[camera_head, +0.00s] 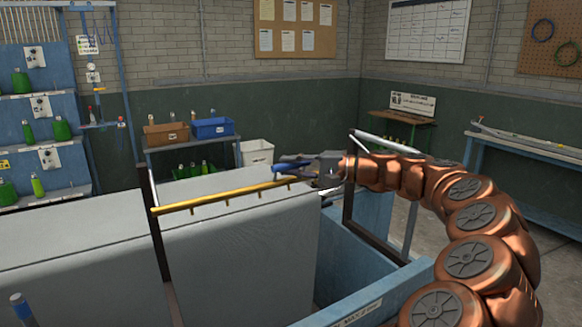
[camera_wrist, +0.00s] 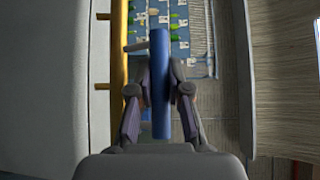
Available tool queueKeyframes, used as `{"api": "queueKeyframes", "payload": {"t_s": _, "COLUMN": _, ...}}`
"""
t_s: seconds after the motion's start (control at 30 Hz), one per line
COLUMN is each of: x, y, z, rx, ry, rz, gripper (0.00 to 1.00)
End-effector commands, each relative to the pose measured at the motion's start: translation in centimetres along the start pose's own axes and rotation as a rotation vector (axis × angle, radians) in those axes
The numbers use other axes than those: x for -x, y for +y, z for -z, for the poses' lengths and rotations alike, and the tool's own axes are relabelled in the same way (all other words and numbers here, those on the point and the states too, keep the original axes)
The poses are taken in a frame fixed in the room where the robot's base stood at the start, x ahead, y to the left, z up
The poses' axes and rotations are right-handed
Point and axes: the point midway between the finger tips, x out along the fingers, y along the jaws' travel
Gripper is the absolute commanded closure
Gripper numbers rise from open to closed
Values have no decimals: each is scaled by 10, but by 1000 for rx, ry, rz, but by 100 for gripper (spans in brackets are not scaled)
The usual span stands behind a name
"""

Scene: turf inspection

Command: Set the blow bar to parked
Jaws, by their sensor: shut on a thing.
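The blow bar (camera_head: 220,195) is a yellow pipe with short nozzles, lying along the top of a pale grey panel. In the wrist view the yellow bar (camera_wrist: 118,50) runs down the left side, and a blue handle (camera_wrist: 160,60) stands upright in the middle. My gripper (camera_head: 303,168) is at the bar's right end in the head view, shut on the blue handle. Its dark fingers (camera_wrist: 160,98) press the handle from both sides in the wrist view. No parked mark can be made out.
Pale grey panels (camera_head: 80,240) stand in a blue tank (camera_head: 365,287) with dark upright posts. An orange bin (camera_head: 166,134) and a blue bin (camera_head: 212,128) sit on a back bench. A white bin (camera_head: 257,153) stands beside it. Open floor shows at right.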

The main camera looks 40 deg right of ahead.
Motion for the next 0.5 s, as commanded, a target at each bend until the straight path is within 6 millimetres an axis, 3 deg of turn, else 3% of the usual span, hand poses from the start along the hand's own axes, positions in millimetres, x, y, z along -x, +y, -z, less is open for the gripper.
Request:
{"api": "queueKeyframes", "payload": {"t_s": 0.03, "x": 1, "y": -8, "z": 0, "rx": 3, "ry": 5, "rz": 14, "gripper": 100}}
{"api": "queueKeyframes", "payload": {"t_s": 0.27, "x": 2, "y": -9, "z": 0, "rx": 4, "ry": 6, "rz": 14, "gripper": 100}}
{"api": "queueKeyframes", "payload": {"t_s": 0.3, "x": 2, "y": -9, "z": 0, "rx": 4, "ry": 6, "rz": 14, "gripper": 81}}
{"api": "queueKeyframes", "payload": {"t_s": 0.5, "x": 2, "y": -8, "z": 0, "rx": 3, "ry": 5, "rz": 12, "gripper": 60}}
